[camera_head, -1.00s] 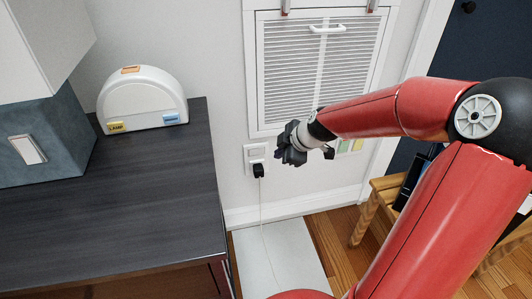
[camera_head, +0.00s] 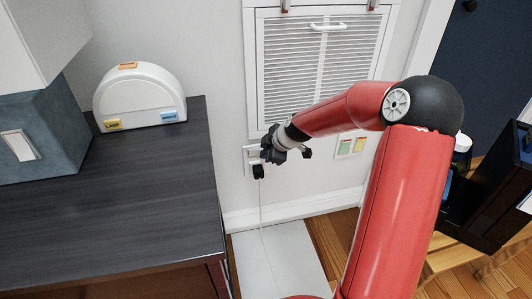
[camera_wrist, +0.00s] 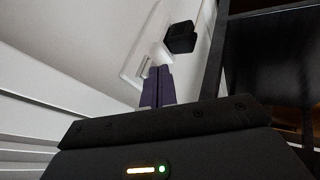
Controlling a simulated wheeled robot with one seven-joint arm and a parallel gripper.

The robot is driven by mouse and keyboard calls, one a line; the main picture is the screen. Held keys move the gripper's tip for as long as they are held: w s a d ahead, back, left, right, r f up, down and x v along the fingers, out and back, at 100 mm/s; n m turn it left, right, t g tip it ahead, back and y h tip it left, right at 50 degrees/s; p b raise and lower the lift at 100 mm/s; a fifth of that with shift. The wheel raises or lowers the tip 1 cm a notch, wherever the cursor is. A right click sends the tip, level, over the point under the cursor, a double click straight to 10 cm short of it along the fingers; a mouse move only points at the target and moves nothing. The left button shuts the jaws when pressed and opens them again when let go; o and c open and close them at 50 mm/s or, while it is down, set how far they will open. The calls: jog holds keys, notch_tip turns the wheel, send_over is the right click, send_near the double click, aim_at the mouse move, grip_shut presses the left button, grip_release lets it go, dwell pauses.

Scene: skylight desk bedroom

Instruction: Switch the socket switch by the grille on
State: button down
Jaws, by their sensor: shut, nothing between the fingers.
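The white socket plate (camera_head: 248,155) is on the wall just below and left of the white grille (camera_head: 320,75). A black plug (camera_head: 258,172) sits in its lower part, with a cord hanging down. My gripper (camera_head: 267,153) is at the plate's right side and hides part of it. In the wrist view, the plate (camera_wrist: 150,45) carries the black plug (camera_wrist: 181,37). The shut purple fingers of my gripper (camera_wrist: 160,72) point at the plate's near end, where a small switch (camera_wrist: 145,67) shows beside the tips. I cannot tell whether they touch it, or its position.
A dark desk (camera_head: 110,220) with a white rounded lamp-labelled box (camera_head: 140,95) stands at left, its edge close to the socket. Coloured notes (camera_head: 352,146) are on the wall right of my gripper. A wooden stand with black objects (camera_head: 490,195) is at right.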

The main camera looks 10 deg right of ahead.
jog(key=shift+w+n, duration=0.3)
jog(key=shift+s, duration=0.1)
dwell(0.3)
jog(key=shift+s+a+b, duration=0.35)
jog(key=shift+a+b, duration=0.05)
jog(key=shift+a, duration=0.2)
